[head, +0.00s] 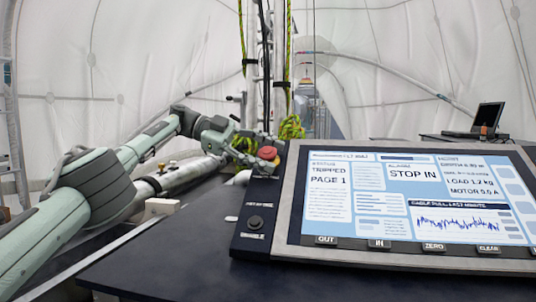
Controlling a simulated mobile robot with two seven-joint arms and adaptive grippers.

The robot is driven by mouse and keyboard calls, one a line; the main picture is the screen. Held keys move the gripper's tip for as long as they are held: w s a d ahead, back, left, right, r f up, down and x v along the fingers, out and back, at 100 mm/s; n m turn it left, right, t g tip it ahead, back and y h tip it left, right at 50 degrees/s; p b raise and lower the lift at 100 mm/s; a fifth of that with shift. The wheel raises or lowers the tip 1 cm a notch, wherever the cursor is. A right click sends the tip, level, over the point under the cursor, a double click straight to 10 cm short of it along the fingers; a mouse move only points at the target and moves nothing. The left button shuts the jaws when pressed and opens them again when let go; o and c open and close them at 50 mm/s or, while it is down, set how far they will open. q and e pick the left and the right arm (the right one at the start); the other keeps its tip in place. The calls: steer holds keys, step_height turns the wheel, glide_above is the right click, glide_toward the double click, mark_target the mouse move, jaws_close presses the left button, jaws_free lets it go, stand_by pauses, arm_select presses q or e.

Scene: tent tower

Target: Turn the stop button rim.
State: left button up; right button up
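The red stop button (267,153) sits at the top of a dark strip along the left side of the display console (288,215). My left arm comes in from the left, and my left gripper (262,142) is at the far side of the button, very close to it. The fingers are small and partly hidden around the button, so I cannot tell whether they touch its rim or how far apart they are. The screen (400,190) reads "TRIPPED", "PAGE 1" and "STOP IN". My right gripper is not in view.
A black knob (255,222) sits lower on the same strip. Behind the console stand upright poles with green rope (290,128). A laptop (487,117) stands on a table at the back right. The dark tabletop (170,262) is mostly bare at the front left.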

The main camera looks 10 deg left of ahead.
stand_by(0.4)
arm_select(q)
steer(key=shift+w+a+t, duration=0.15)
steer(key=shift+w+t, duration=0.05)
steer(key=shift+t, duration=0.2)
steer(key=shift+f+n, duration=0.1)
steer(key=shift+n, duration=0.3)
